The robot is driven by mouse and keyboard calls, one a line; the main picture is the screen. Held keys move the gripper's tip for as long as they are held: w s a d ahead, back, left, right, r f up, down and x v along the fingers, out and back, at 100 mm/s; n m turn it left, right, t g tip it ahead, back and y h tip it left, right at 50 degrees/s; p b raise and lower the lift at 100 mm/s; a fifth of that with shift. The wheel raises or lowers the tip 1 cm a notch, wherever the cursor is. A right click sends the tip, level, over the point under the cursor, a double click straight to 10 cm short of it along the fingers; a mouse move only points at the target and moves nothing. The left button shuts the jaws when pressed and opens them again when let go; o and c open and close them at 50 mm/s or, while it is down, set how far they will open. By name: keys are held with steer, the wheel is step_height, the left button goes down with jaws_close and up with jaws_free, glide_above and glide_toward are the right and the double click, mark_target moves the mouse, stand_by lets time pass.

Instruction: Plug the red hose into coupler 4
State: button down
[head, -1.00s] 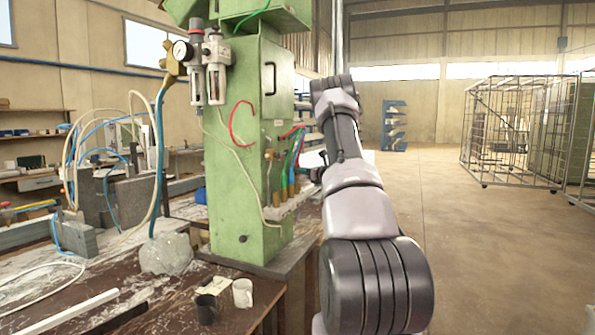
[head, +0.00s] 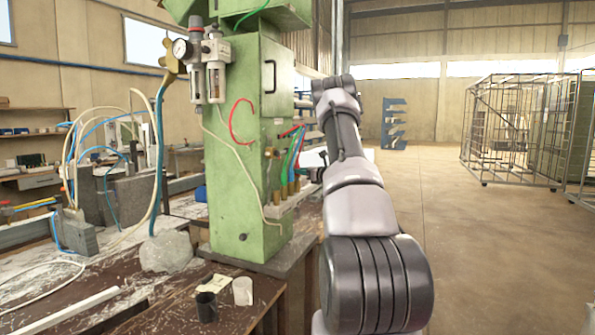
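A thin red hose (head: 232,122) curves in an open loop against the side of the green machine. A short red piece (head: 290,131) shows beside my forearm; I cannot tell whether it is part of the same hose. A pale coupler block (head: 284,207) sits low on the machine's right side, with several upright brass couplers (head: 283,190) in a row. Blue and green hoses rise from some of them. No coupler numbers are readable. My arm reaches forward just right of the block and hides its far end. My gripper's fingers are hidden behind the arm.
The green machine (head: 240,180) stands on a dark wooden bench (head: 250,312). Grey blocks and looping hoses lie at left. Open floor (head: 450,220) and a wire cage (head: 515,130) are at right.

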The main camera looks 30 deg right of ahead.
steer(key=shift+f, duration=0.75)
stand_by(0.8)
steer(key=c, duration=0.6)
jaws_free()
steer(key=shift+s, duration=0.1)
steer(key=v, duration=0.9)
stand_by(0.4)
steer(key=shift+r, duration=0.1)
stand_by(0.4)
